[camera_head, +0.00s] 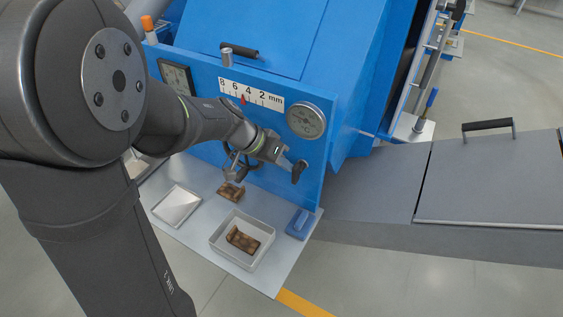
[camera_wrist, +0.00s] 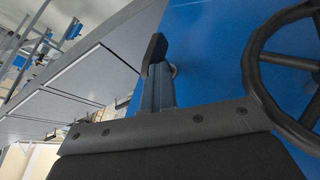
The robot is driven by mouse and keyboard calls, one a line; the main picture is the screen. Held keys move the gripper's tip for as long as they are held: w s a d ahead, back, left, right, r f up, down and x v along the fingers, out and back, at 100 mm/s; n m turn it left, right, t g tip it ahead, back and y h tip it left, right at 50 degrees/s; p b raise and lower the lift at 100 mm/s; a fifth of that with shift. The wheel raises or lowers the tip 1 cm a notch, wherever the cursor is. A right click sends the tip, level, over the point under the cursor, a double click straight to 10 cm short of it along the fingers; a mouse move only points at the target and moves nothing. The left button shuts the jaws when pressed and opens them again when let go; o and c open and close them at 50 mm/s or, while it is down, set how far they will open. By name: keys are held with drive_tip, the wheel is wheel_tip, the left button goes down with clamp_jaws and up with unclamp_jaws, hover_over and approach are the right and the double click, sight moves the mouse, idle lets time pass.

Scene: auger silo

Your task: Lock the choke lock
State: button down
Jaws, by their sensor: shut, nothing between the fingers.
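The choke lock appears to be the small black lever (camera_head: 299,171) on the blue front panel, below the round gauge. My gripper (camera_head: 279,156) is beside the lever, its fingertips shut and pointing toward it. In the wrist view, my shut fingers (camera_wrist: 158,88) point at the black lever (camera_wrist: 154,50), which stands just beyond their tips and partly hides its round grey hub. I cannot tell whether the fingers touch the lever.
A black handwheel (camera_wrist: 254,62) is close to the right of my fingers in the wrist view. A scale plate (camera_head: 250,94) and a round gauge (camera_head: 306,120) are above. A shelf below holds a grey tray (camera_head: 218,243), brown blocks and a blue item (camera_head: 299,223).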

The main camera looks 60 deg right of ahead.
drive_tip(key=shift+s+r, duration=0.3)
drive_tip(key=shift+s, duration=0.1)
drive_tip(key=v, duration=1)
drive_tip(key=shift+s+f, duration=0.1)
drive_tip(key=shift+f, duration=0.05)
drive_tip(key=x, duration=0.8)
drive_tip(key=shift+d+f, duration=0.1)
drive_tip(key=shift+f, duration=0.15)
idle(0.6)
